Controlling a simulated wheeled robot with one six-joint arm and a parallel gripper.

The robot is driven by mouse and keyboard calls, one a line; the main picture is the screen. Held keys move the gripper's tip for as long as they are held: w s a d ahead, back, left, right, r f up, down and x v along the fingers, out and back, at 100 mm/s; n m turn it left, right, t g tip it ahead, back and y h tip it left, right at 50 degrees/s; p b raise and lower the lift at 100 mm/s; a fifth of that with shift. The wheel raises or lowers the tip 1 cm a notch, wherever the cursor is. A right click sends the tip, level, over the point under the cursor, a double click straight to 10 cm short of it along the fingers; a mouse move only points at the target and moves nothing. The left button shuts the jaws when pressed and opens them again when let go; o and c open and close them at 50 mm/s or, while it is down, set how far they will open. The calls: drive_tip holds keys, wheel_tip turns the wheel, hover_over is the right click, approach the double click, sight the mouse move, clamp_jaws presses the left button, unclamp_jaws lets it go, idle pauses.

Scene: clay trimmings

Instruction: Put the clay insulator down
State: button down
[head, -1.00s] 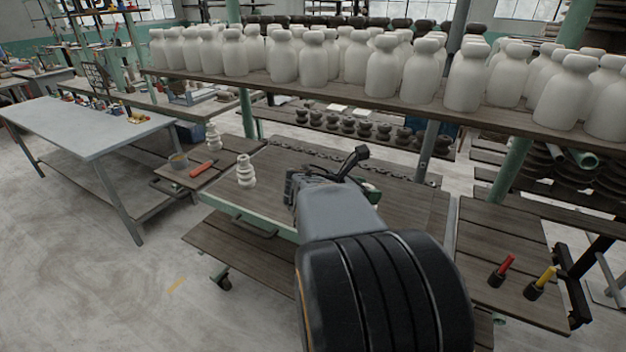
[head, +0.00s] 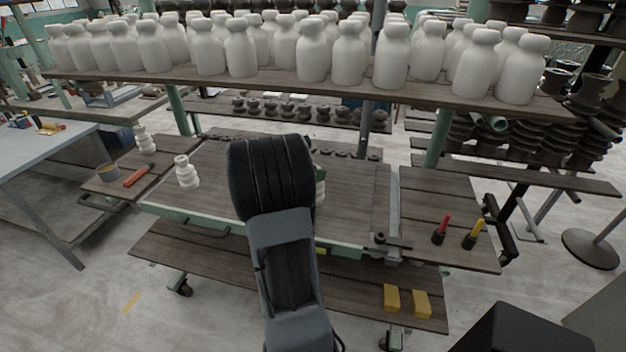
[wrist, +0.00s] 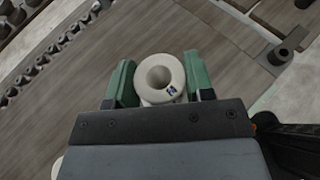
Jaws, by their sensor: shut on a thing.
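My gripper (wrist: 158,82) is shut on a clay insulator (wrist: 172,94), a pale ringed piece with a round hole in its top, seen from above between two green fingers in the wrist view. In the head view my dark arm hides most of the gripper; a pale sliver of the insulator (head: 320,190) shows just right of the arm, over the wooden cart top (head: 350,205). I cannot tell whether its base touches the boards. Another pale stacked insulator (head: 187,172) stands upright at the cart's left end, and a similar one (head: 145,140) stands farther back left.
A shelf (head: 270,80) crowded with white insulators crosses above the cart's back. Small dark pieces line the cart's rear edge. Red (head: 440,230) and yellow-handled (head: 474,234) tools stand at right. Cart boards around the arm look clear.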

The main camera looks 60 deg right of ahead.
drive_tip(key=shift+w+d+f, duration=0.15)
drive_tip(key=shift+d+f, duration=0.1)
drive_tip(key=shift+f, duration=1.75)
drive_tip(key=shift+f, duration=0.1)
drive_tip(key=shift+c, duration=2.4)
unclamp_jaws()
